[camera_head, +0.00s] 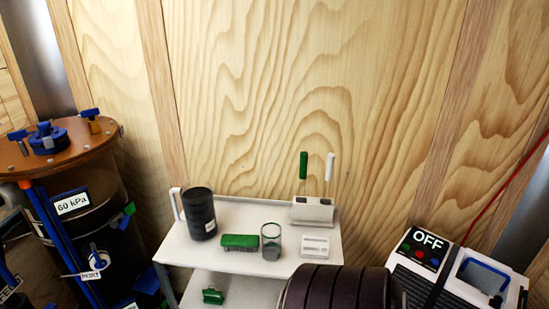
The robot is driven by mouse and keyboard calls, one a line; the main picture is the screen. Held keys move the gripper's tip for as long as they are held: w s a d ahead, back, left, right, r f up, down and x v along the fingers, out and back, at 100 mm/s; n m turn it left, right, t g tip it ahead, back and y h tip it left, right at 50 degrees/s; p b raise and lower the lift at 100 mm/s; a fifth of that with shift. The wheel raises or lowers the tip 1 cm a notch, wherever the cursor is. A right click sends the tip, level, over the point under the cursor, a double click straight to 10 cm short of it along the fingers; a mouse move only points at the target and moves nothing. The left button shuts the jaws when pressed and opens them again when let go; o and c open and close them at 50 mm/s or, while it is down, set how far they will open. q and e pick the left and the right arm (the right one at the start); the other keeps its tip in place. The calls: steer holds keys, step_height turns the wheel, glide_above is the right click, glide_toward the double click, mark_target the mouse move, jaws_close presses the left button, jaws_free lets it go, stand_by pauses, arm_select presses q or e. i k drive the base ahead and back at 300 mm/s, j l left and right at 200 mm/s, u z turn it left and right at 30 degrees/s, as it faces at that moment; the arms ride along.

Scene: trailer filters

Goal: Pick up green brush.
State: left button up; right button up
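A green block-shaped brush (240,242) lies on the white cart's top shelf (270,211), between a black mug and a clear beaker. A green-handled tool (303,165) stands upright in a small white holder (313,211) at the back right of the shelf, beside a white-handled one (330,167). Which of these green things the task means cannot be told. Another small green object (212,296) is on the lower shelf. Neither of my grippers is in view.
The black mug (199,213) and the beaker (271,241) flank the green brush. A white labelled box (315,247) lies to their right. A dark ribbed cylinder (345,290) fills the bottom foreground.

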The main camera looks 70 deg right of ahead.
mark_target(232, 241)
steer(key=z, duration=1.9)
steer(key=u, duration=2.8)
steer(key=z, duration=2.8)
